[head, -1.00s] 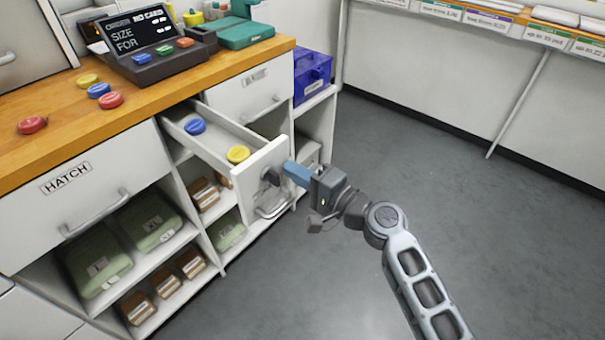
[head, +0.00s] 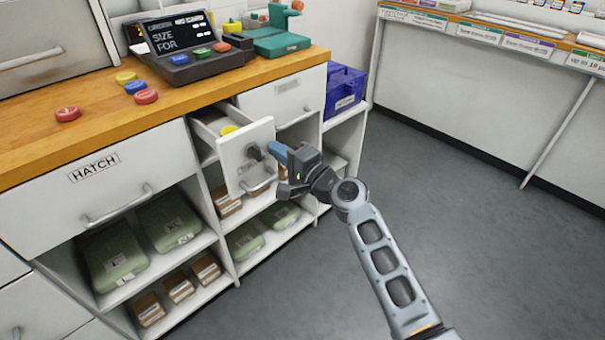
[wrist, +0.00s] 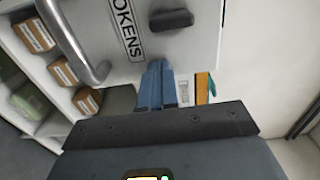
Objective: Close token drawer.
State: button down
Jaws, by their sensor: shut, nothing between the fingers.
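The token drawer (head: 236,160) is partly open below the counter, left of a closed drawer. A yellow token (head: 229,130) shows inside it; the rest of its inside is hidden by the front. In the wrist view the drawer front (wrist: 190,45) bears a label ending in "OKENS", a dark knob (wrist: 171,20) and a bar handle (wrist: 72,42). My gripper (head: 275,149) is shut and empty, its blue fingertips at the right part of the drawer front, beside the knob. In the wrist view my fingertips (wrist: 158,68) reach the front's edge; I cannot tell whether they touch.
Red, blue and yellow tokens (head: 146,97) lie on the wooden counter by a dark display unit (head: 180,50). The HATCH drawer (head: 100,185) is closed at left. A blue box (head: 344,90) stands on a side shelf. The grey floor at right is clear.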

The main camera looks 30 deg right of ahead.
aim_at(240, 124)
jog(key=b+x, duration=0.7)
jog(key=x, duration=0.8)
jog(key=shift+w+a+r, duration=0.15)
jog(key=shift+w, duration=0.05)
jog(key=shift+r, duration=0.1)
